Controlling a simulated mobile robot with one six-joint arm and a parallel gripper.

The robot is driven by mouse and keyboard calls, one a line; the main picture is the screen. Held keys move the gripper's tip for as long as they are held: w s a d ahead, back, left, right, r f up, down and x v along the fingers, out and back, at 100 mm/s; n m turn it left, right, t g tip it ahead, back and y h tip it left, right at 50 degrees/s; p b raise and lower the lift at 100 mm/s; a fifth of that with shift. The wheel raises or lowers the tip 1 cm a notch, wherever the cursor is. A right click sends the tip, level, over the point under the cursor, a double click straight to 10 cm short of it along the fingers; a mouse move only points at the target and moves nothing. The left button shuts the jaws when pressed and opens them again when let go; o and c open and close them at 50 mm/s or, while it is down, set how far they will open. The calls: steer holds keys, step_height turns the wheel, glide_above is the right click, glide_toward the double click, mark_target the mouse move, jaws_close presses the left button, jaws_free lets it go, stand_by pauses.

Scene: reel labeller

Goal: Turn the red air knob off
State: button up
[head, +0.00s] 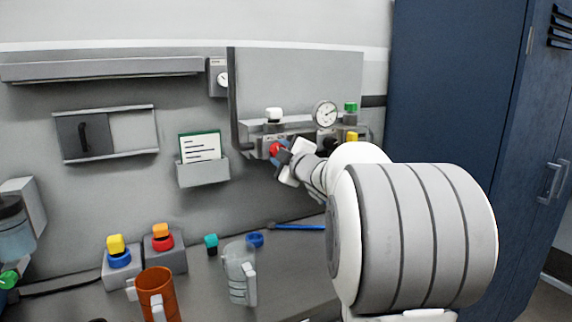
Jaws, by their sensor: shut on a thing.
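The red air knob (274,149) sits on the front of a grey valve manifold (256,128) on the back wall, in the middle of the head view. My gripper (282,152) is at the red knob, coming from the right, and is shut on it. The fingers cover part of the knob, so its pointer or marking is hidden. A black knob (326,145) is to the right on the same manifold, partly behind my wrist. A round pressure gauge (325,114) stands above it.
White (274,114), green (350,107) and yellow (351,137) caps are around the manifold. Below, an orange mug (157,291), a clear jug (240,270) and a blue pen (298,227) are on the bench. A blue cabinet (455,80) stands at right. My arm hides the bench's right part.

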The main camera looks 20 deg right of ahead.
steer(key=shift+f+n+b, duration=0.15)
steer(key=shift+n+b, duration=1)
steer(key=shift+n, duration=0.75)
steer(key=o, duration=1)
steer(key=shift+s+d, duration=0.15)
steer(key=shift+s, duration=3.8)
